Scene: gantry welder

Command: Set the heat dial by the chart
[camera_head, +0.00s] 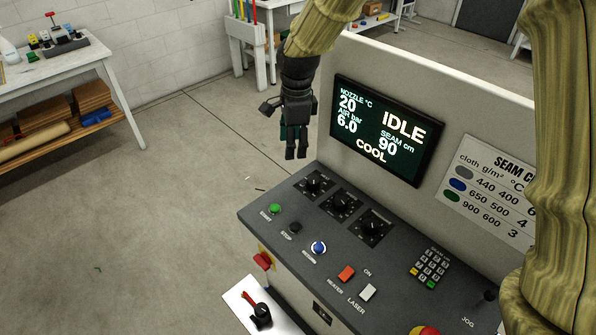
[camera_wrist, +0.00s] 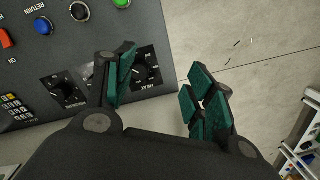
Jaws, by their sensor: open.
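The heat dial (camera_head: 314,183) is a black knob on the panel's left end. In the wrist view its label reads HEAT (camera_wrist: 146,72), and it lies between my fingers, nearer the left one. I cannot read its setting. My gripper (camera_head: 296,152) is open and empty, pointing down above the panel's back left edge; its fingers also show in the wrist view (camera_wrist: 160,78). The chart (camera_head: 488,192) on the upright board lists grey 440 400, blue 650 500 and green 900 600; my arm hides its right side. The screen (camera_head: 388,130) reads nozzle 20 °C, IDLE, COOL.
Two more dials (camera_head: 341,205) (camera_head: 371,230) sit right of the heat dial. The green start button (camera_head: 275,208), black stop button (camera_head: 295,228), blue button (camera_head: 318,248), red heater switch (camera_head: 346,273) and keypad (camera_head: 431,266) share the panel. Floor left of it is open.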

